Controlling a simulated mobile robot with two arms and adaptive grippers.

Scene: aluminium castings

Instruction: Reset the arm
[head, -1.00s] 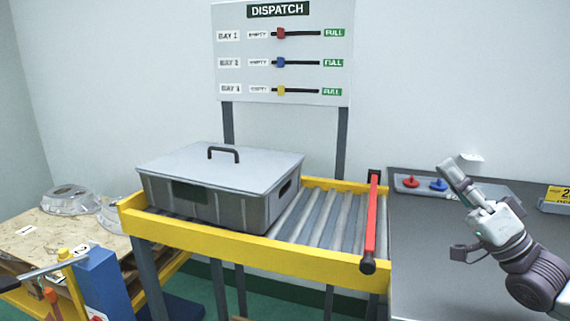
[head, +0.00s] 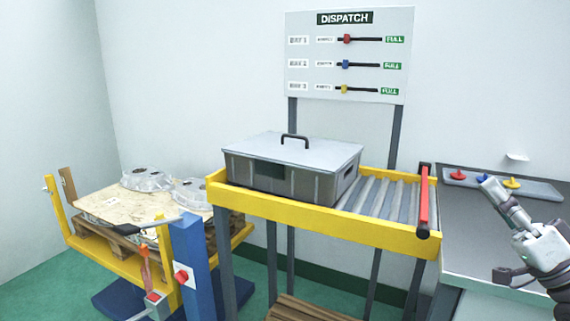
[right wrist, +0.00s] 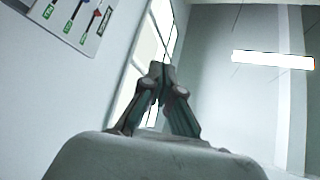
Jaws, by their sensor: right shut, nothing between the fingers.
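My right gripper (head: 489,187) is at the right of the head view, raised over the grey bench (head: 475,235), with its arm coming in from the lower right. Its fingers are shut and empty. In the right wrist view the closed fingers (right wrist: 160,80) point up towards the wall and a window, with nothing between them. My left gripper is not in view.
A lidded grey crate (head: 290,168) sits on the yellow roller conveyor (head: 320,228), with a red bar (head: 424,198) at its right end. A tray (head: 535,190) holds coloured pegs on the bench. Castings (head: 147,179) lie on a pallet at left. A dispatch board (head: 350,20) stands behind.

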